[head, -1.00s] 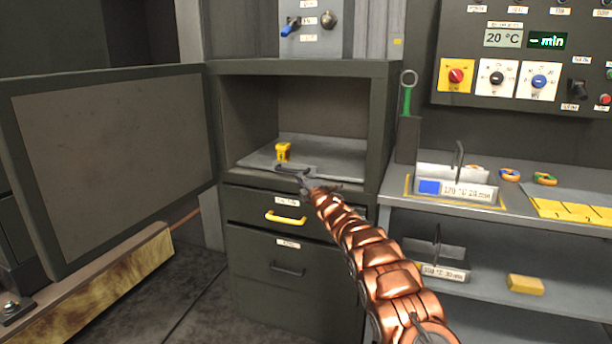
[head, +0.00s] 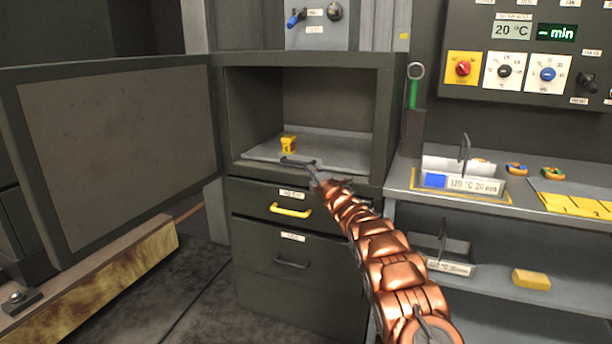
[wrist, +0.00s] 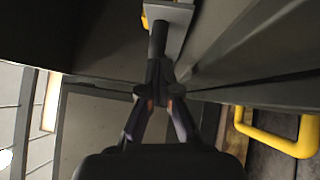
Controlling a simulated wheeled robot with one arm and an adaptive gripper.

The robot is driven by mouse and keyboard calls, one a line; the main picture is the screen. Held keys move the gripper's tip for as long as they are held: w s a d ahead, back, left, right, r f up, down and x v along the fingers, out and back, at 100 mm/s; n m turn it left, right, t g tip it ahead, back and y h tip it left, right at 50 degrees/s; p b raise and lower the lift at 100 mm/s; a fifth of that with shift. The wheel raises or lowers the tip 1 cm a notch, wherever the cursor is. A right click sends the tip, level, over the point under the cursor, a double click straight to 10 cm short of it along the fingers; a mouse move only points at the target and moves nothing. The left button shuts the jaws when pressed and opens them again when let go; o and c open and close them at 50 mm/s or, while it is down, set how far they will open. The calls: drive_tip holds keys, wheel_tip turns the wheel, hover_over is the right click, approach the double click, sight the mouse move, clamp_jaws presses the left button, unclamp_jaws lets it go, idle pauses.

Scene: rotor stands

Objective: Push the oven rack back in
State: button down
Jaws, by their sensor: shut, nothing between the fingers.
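The oven rack (head: 345,153) is a flat grey tray inside the open oven, with a dark handle (head: 297,161) at its front edge. A small yellow block (head: 288,143) stands on it toward the left. My gripper (head: 316,176) is at the rack's front, close to the right end of the handle. In the wrist view my gripper (wrist: 158,88) has its fingers together and nothing shows held. A dark bar lies just beyond the fingertips, with part of the grey rack (wrist: 172,14) past it. I cannot tell whether the fingertips touch the handle.
The oven door (head: 115,150) stands wide open to the left. Below the oven are drawers, the upper with a yellow handle (head: 290,211), which also shows in the wrist view (wrist: 290,143). On the right is a shelf (head: 405,192) with a labelled bin (head: 462,178).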

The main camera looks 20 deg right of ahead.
drive_tip(key=b, duration=0.1)
drive_tip(key=a+b, duration=0.1)
drive_tip(key=a, duration=0.1)
drive_tip(key=shift+s+a+f+b, duration=0.25)
drive_tip(key=shift+s+f+b, duration=0.1)
drive_tip(key=shift+f+b, duration=0.05)
drive_tip(key=s+a+f+b, duration=0.1)
drive_tip(key=s, duration=1)
drive_tip(key=shift+a+n+y, duration=0.3)
drive_tip(key=shift+a+y, duration=0.1)
drive_tip(key=s+a+r+m+g+h+p, duration=0.1)
drive_tip(key=s+r+m+g+h+p, duration=0.25)
drive_tip(key=s+r+m+p, duration=0.35)
drive_tip(key=s+r+m+g+h+p, duration=0.3)
drive_tip(key=s+r+m+g+p, duration=0.15)
drive_tip(key=s, duration=0.45)
drive_tip(key=s+a+r+m+g+y+p, duration=0.1)
drive_tip(key=s+a+g+p, duration=0.3)
drive_tip(key=s+a, duration=0.4)
drive_tip(key=s+a+r+m+g+y+p, duration=0.2)
drive_tip(key=s+a+p, duration=0.5)
drive_tip(key=s, duration=1.6)
drive_tip(key=s+a+r+m+g+y+p, duration=0.2)
drive_tip(key=s+a+m+g+p, duration=0.3)
drive_tip(key=s, duration=1.1)
drive_tip(key=a+g+y, duration=0.1)
drive_tip(key=a+g, duration=0.1)
drive_tip(key=a, duration=0.2)
drive_tip(key=shift+s+r+p, duration=0.15)
drive_tip(key=shift+p, duration=0.25)
